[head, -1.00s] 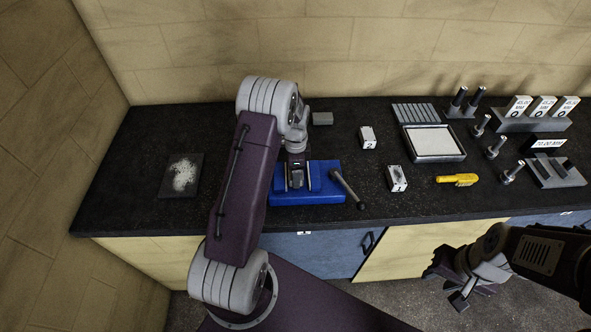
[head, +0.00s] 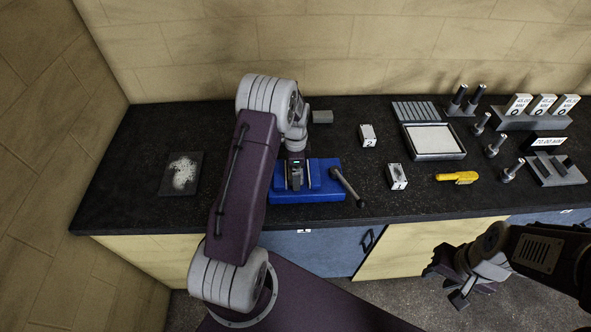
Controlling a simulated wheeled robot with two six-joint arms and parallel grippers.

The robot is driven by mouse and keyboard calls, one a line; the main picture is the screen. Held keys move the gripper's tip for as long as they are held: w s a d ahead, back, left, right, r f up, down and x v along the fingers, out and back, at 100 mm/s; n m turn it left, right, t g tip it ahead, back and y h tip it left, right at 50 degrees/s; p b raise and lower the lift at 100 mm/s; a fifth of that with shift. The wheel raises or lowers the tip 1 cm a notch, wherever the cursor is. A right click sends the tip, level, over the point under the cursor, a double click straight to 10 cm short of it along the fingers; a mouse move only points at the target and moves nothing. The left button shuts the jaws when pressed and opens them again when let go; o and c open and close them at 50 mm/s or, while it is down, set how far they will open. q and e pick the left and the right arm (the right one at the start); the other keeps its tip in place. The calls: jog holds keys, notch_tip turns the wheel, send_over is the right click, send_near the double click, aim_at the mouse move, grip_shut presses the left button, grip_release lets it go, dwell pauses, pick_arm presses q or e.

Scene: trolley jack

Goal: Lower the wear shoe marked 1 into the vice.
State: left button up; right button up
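A pale block marked 1 (head: 397,177) stands on the black worktop, right of the blue vice (head: 315,194). A similar block marked 2 (head: 367,136) stands behind it. My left gripper (head: 296,180) points down between the vice's jaws. Something small and grey shows at its fingertips; I cannot tell whether it is a held shoe or part of the gripper. The wrist hides most of the jaw gap. My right gripper (head: 450,281) is low in front of the cabinets, its fingers apart and empty.
The vice handle (head: 348,187) sticks out to the right. A dark plate with white powder (head: 181,174) lies at left, a grey block (head: 322,117) behind the vice. A yellow tool (head: 457,178), a white-topped tray (head: 433,141) and gauge stands (head: 531,122) fill the right side.

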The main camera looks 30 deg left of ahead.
pick_arm(q)
notch_tip(320, 180, up, 8)
jog(key=shift+r+b, duration=0.1)
jog(key=shift+b, duration=1)
jog(key=shift+r, duration=0.4)
